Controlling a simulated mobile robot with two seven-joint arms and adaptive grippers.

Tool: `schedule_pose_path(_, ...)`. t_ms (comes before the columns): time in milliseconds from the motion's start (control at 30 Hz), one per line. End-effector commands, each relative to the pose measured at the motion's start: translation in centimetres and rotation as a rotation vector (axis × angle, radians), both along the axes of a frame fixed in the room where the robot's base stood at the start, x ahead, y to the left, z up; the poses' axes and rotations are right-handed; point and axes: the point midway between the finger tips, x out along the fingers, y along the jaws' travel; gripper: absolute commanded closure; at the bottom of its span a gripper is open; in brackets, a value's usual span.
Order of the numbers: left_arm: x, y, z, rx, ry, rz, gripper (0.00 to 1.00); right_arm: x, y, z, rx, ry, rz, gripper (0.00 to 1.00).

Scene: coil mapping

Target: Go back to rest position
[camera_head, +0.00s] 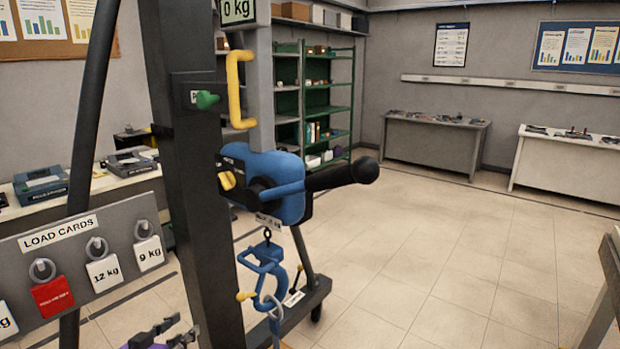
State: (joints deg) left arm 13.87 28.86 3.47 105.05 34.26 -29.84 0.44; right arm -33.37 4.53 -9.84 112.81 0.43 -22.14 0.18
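My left gripper (180,328) shows only at the bottom edge, left of the black column. Its two dark fingertips point up and to the right with a gap between them, and I see nothing held there. A purple part shows beside them; the rest is cut off by the frame. My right gripper is not in view. The test stand (190,150) has a blue hoist unit (290,190) with a black handle. A blue hook frame (262,268) with a metal ring hangs below it.
A grey board with load cards (75,262) stands at the left, close to the black column. A wheeled foot (300,300) of the stand reaches right. The tiled floor (440,250) at the right is clear. A table edge (606,275) shows at the far right.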

Motion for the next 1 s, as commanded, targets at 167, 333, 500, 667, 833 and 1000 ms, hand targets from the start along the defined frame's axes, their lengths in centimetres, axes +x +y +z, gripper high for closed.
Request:
schedule_pose_path(167,-10.1,-2.8,-9.2,0.123,0.099,0.019,0.71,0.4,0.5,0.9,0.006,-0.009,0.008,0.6)
schedule_pose_path(333,-21.0,-6.1,-15.5,0.196,0.21,0.03,0.71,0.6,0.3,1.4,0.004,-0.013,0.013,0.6)
schedule_pose_path(500,-31.2,-9.0,-19.3,0.193,0.342,0.053,0.71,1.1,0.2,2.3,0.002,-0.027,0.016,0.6)
schedule_pose_path(667,-37.3,-10.2,-21.2,0.149,0.441,0.086,0.71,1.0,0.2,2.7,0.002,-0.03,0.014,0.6)
schedule_pose_path(833,-39.5,-9.9,-21.9,0.145,0.478,0.097,0.71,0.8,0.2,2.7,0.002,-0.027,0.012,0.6)
schedule_pose_path(1000,-39.5,-9.9,-22.0,0.145,0.479,0.097,0.71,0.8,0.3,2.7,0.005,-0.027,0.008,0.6)
